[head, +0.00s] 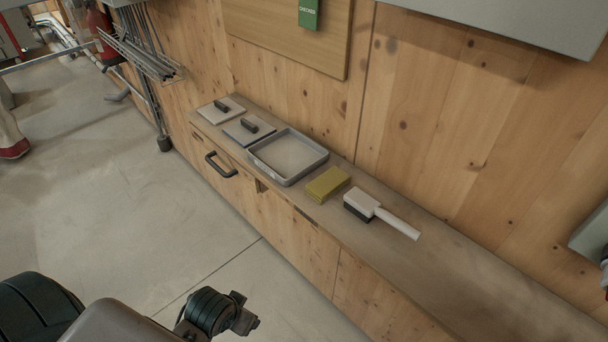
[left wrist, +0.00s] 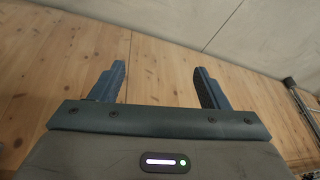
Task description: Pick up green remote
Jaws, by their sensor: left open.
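I cannot make out a clear green remote in either view. A green tag with white lettering (head: 308,14) hangs on the wooden board at the top of the head view. A yellow-green block (head: 327,184) lies on the narrow counter, between a grey tray and a white-handled brush. My left gripper (left wrist: 162,85) is open and empty in the left wrist view, with wood panelling and grey floor beyond its fingers. Part of my arm shows at the bottom left of the head view, apart from the counter. My right gripper is not in view.
The counter (head: 470,285) runs along the wooden wall, with its front right part clear. On it are a grey tray (head: 257,161), a white brush (head: 382,213) and two flat plates with dark handles (head: 248,129). A black drawer handle (head: 221,166) sticks out below.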

